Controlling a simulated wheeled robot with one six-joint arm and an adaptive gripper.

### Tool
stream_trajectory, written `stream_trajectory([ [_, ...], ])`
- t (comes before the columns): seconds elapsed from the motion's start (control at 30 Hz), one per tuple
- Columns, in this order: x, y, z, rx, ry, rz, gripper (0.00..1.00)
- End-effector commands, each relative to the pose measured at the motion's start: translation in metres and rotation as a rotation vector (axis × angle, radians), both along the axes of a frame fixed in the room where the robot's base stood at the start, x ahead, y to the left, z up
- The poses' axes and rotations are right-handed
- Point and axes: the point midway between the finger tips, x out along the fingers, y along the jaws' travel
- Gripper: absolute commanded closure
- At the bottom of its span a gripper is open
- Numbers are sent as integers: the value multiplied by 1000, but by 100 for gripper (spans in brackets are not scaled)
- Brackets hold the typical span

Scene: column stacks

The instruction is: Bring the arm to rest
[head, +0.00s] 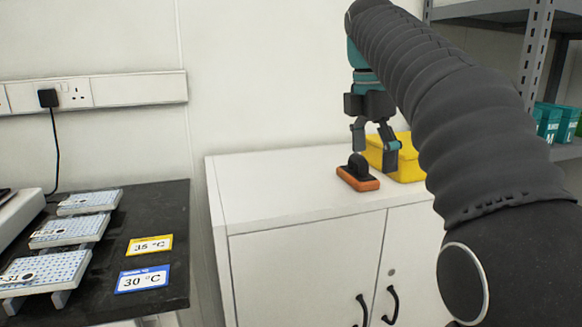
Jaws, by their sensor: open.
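My gripper (375,148) hangs from my arm above the top of a white cabinet (270,195), pointing down. Its two fingers are apart and I see nothing between them. An orange block with a black handle (357,178) sits on the cabinet top, just below and to the left of the fingers. The gripper looks close to the handle but apart from it. A yellow bin (408,165) stands behind the right finger, partly hidden by my arm.
On the left, a dark bench (95,285) holds several tilted racks and two temperature cards, a yellow-edged 35 °C card (150,245) and a blue-edged 30 °C card (142,279). A metal shelf (535,60) with teal boxes (548,122) stands at the right. The cabinet top's left part is clear.

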Motion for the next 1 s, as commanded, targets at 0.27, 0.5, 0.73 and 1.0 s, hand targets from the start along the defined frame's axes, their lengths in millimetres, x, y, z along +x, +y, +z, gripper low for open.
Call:
stream_trajectory([
  [0.27,-18,-9,-10,22,-57,-168,0],
  [0.5,-44,-10,-30,64,-133,-386,0],
  [0.73,-91,-12,-74,162,-245,-747,0],
  [1.0,-153,-13,-150,329,-351,-1208,0],
])
